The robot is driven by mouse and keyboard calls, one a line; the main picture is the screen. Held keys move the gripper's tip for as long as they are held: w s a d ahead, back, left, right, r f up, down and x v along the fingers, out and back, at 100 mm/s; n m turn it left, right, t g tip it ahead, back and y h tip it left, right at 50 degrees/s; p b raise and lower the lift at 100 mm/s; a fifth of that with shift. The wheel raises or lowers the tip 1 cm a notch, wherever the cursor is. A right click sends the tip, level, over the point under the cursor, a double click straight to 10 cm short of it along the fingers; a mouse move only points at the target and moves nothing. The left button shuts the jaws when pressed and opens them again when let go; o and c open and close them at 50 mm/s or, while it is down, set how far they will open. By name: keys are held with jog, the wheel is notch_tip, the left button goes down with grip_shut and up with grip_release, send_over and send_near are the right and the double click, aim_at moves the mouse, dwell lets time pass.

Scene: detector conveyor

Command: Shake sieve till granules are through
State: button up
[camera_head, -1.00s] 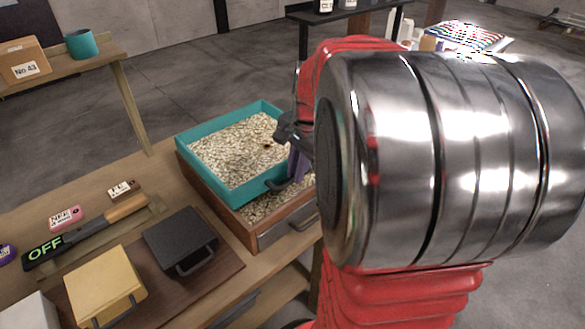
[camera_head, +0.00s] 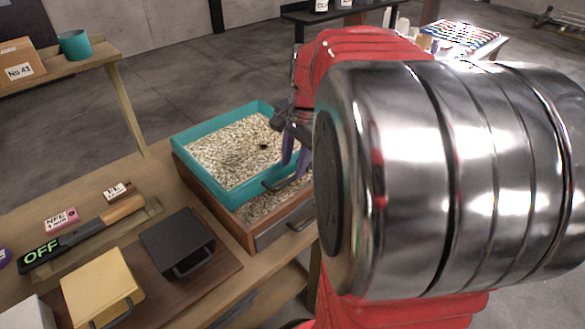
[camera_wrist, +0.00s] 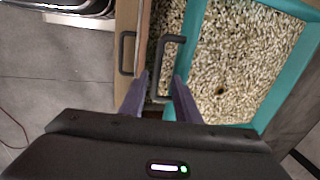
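The sieve is a teal tray (camera_head: 205,180) with a layer of pale granules (camera_head: 235,150) and a dark spot among them; it also shows in the wrist view (camera_wrist: 188,40). It sits over a wooden box (camera_head: 215,207), where more granules show below its front edge. The sieve's dark handle (camera_head: 287,182) faces the front. My gripper (camera_head: 296,160) has purple fingers just above that handle. In the wrist view the fingers (camera_wrist: 161,77) stand apart, with the handle between them and space beside it. My silver and red arm hides the right side.
A black block (camera_head: 178,240) and a yellow block (camera_head: 100,285) with handles stand left of the box. A lever marked OFF (camera_head: 75,240) lies behind them. A shelf (camera_head: 75,75) holds a carton and a teal cup.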

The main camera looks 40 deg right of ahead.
aim_at(292, 177)
notch_tip(292, 177, up, 10)
jog(key=s, duration=0.1)
jog(key=shift+s+r, duration=0.15)
jog(key=shift+s, duration=0.25)
jog(key=shift+s, duration=0.3)
dwell(0.4)
jog(key=w+f, duration=0.1)
jog(key=f, duration=0.8)
jog(key=w+f, duration=0.1)
jog(key=f, duration=0.3)
jog(key=shift+w+f, duration=0.3)
grip_shut()
